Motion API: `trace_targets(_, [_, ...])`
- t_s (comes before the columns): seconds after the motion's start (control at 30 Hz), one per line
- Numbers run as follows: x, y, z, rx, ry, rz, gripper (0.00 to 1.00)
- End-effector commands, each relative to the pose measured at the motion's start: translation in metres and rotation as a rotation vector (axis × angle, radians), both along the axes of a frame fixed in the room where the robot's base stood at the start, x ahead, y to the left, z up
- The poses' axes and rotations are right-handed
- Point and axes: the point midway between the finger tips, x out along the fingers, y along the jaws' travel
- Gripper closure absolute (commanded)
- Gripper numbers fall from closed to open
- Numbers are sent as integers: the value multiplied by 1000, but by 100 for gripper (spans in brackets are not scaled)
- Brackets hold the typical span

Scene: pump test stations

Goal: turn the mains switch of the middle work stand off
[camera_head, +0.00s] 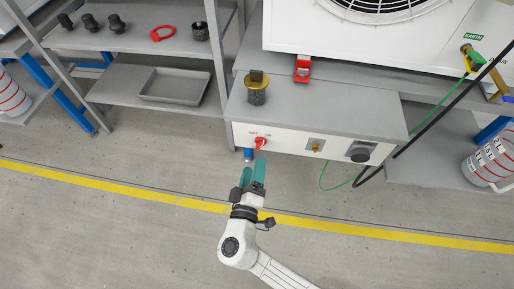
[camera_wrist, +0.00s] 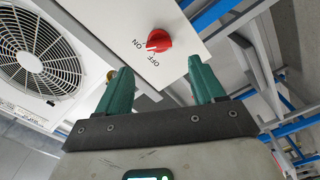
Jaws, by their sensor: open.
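The red mains switch (camera_head: 261,143) is a rotary knob at the left end of the white front panel (camera_head: 290,146) of the grey work stand (camera_head: 330,117). In the wrist view the red knob (camera_wrist: 159,40) has ON printed at its left and OFF below it. A pale mark shows on the knob's lower left; I cannot tell which label it points to. My gripper (camera_head: 253,171) is in front of the panel, just below the switch in the head view. Its green fingers (camera_wrist: 160,66) are spread and empty, with the knob beyond the gap between the tips, apart from them.
A brass fitting (camera_head: 316,147) and a black knob (camera_head: 360,154) sit farther right on the panel. A white fan unit (camera_head: 350,45) stands behind. The floor with the yellow line (camera_head: 350,230) is clear.

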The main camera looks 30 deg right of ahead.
Motion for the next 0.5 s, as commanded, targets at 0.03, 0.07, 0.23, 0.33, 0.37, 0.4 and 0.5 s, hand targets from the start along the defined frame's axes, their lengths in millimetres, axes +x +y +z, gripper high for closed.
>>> trace_targets(0.03, [9, -7, -1, 0, -2, -5, 32])
trace_targets(0.07, [13, -10, -1, 0, -1, -4, 32])
trace_targets(0.23, [38, -28, -1, 1, -1, -4, 32])
trace_targets(0.33, [49, -37, 0, 0, -1, -4, 32])
trace_targets(0.37, [51, -39, -1, -1, -1, -4, 32])
trace_targets(0.4, [55, -41, -1, 0, 0, -4, 32])
trace_targets(0.5, [60, -45, 0, 1, 0, -3, 32])
